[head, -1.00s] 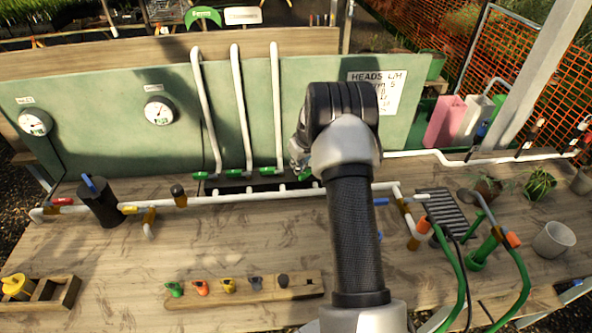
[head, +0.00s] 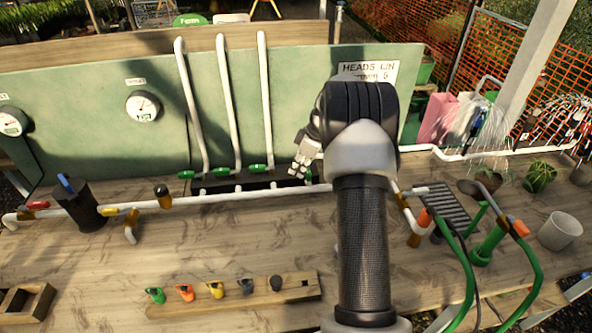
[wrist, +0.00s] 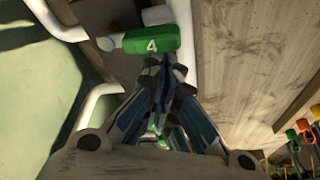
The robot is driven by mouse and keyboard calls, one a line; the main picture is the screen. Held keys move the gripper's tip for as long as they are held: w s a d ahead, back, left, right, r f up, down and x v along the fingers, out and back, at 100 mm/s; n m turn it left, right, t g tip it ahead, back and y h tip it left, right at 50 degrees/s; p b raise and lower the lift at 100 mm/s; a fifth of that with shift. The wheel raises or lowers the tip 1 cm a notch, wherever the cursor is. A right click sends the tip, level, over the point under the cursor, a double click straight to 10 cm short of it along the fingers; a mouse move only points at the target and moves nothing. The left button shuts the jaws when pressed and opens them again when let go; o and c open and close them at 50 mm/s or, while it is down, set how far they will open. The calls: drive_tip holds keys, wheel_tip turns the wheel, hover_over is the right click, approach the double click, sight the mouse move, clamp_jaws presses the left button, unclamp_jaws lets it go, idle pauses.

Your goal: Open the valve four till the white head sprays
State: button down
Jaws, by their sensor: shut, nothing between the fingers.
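In the wrist view the green handle of valve four (wrist: 152,41), marked 4, lies just beyond my fingertips, crosswise to the white pipe (wrist: 187,85) on its right. My gripper (wrist: 160,68) is shut and empty, its tips close below the handle; I cannot tell if they touch it. In the head view my gripper (head: 301,166) is by the right end of the valve row, and valve four is hidden there. Water sprays at the right of the bench, with thin white jets (head: 487,150) over the potted plants. I cannot tell which colour of head sprays.
Three other green valve handles (head: 225,170) sit at the foot of white risers. A gauge (head: 143,106) is on the green board (head: 90,115).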

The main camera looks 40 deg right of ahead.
drive_tip(key=shift+s+d, duration=0.1)
drive_tip(key=shift+s, duration=0.05)
idle(0.6)
wheel_tip(320, 180, up, 9)
drive_tip(key=p, duration=0.2)
drive_tip(key=shift+a+r, duration=0.2)
drive_tip(key=shift+a, duration=0.1)
drive_tip(key=shift+w, duration=0.2)
